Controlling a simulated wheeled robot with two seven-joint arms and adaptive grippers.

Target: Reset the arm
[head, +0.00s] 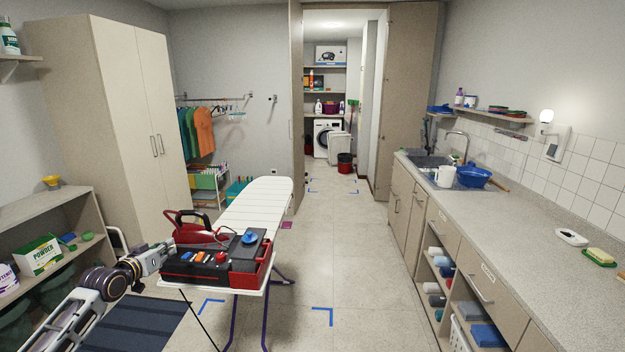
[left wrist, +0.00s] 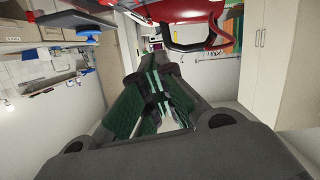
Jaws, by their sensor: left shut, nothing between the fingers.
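My left arm comes in from the left in the head view. My left gripper (head: 163,252) is at the near left edge of the ironing board (head: 258,203), beside a red and black toolbox (head: 215,268). In the left wrist view the gripper (left wrist: 160,78) shows its dark green fingers together, with nothing held between them. A red iron (head: 195,228) sits by the toolbox on the board. It also shows in the left wrist view (left wrist: 205,12) at the top, upside down. My right gripper is in neither view.
A low shelf (head: 45,212) with a powder box (head: 38,255) stands at the left, before a tall wardrobe (head: 125,110). A counter (head: 545,255) with a blue basin (head: 472,176) runs along the right. The floor (head: 350,250) between board and counter is clear.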

